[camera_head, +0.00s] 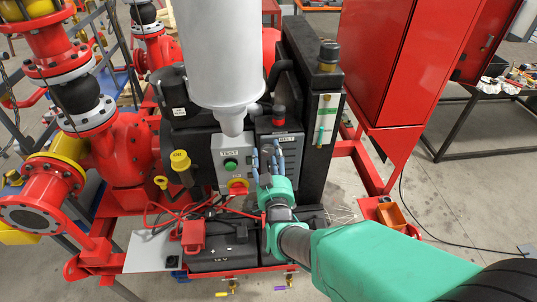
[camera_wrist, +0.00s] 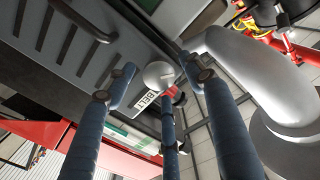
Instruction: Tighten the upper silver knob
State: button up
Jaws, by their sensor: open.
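A round silver knob (camera_wrist: 158,75) shows near the middle of the wrist view, beside a white BELT label (camera_wrist: 146,103). My gripper (camera_wrist: 167,84) has three blue fingers spread open, their tips around the knob with gaps visible at the sides. I cannot tell how far the knob reaches in between them. In the head view my gripper (camera_head: 267,153) is at the right-hand grey box, just left of its BELT label (camera_head: 287,140). The knob is hidden there by my fingers. Only one silver knob is clear, so I cannot confirm it is the upper one.
A large grey cylinder (camera_head: 220,55) hangs close to the left of my gripper, and also fills the wrist view's right side (camera_wrist: 255,75). The TEST box (camera_head: 230,160) is left of my gripper. A red-capped part (camera_head: 279,115) stands above. A battery (camera_head: 225,248) sits below.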

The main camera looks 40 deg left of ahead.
jog(key=shift+w+a, duration=0.25)
jog(key=c, duration=1.1)
jog(key=shift+c, duration=0.3)
jog(key=shift+r, duration=0.15)
